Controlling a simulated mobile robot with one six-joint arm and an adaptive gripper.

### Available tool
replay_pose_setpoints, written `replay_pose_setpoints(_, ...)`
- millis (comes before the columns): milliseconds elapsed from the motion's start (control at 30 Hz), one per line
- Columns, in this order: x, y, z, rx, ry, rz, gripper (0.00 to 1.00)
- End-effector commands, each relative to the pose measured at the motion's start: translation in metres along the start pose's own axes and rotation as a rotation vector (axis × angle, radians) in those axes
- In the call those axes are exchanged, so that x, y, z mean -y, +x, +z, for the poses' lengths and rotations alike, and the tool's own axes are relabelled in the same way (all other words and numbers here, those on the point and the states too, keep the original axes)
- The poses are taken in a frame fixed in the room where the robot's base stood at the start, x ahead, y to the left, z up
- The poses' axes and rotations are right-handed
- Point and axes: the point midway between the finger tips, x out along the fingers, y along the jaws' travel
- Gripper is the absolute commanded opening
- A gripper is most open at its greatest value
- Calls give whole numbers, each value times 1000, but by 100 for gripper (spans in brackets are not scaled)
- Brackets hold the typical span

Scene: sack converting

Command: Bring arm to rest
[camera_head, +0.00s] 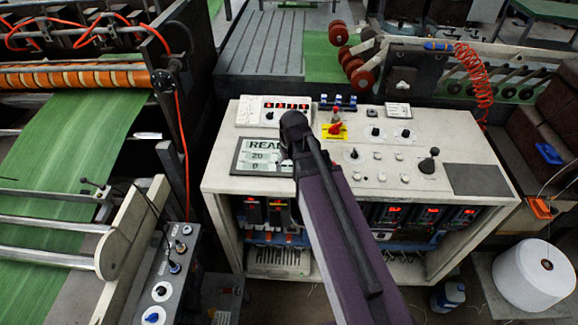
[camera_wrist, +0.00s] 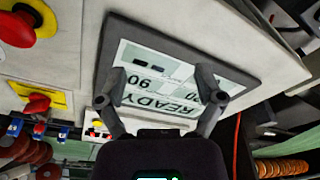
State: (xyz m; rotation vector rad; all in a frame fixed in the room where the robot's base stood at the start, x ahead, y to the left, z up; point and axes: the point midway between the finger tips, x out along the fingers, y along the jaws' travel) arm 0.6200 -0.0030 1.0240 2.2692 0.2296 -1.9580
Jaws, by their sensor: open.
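My gripper (camera_wrist: 166,88) is open and empty in the wrist view, its two fingers spread in front of a display screen (camera_wrist: 150,60) that reads READY. In the head view my arm reaches up from the bottom edge over the white control console, and its end covers the right part of the screen (camera_head: 252,157). The fingers are hidden there. I cannot tell whether they touch the screen. The console (camera_head: 222,178) has knobs, a red switch on a yellow plate (camera_head: 335,130) and a black joystick knob (camera_head: 429,162).
A machine with green sheet (camera_head: 75,150) stands at the left, with a grey switch box (camera_head: 172,262) beside the console. A white thread spool (camera_head: 535,275) sits at the lower right. A red coiled hose (camera_head: 472,75) hangs behind the console. A red mushroom button (camera_wrist: 18,28) is near my gripper.

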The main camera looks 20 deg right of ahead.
Motion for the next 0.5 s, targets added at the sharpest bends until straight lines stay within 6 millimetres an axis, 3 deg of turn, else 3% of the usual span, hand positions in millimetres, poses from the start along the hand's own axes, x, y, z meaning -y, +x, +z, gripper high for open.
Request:
replay_pose_setpoints(300,1,0,3,4,4,0,86)
replay_pose_setpoints(500,11,-5,43,69,92,1,86)
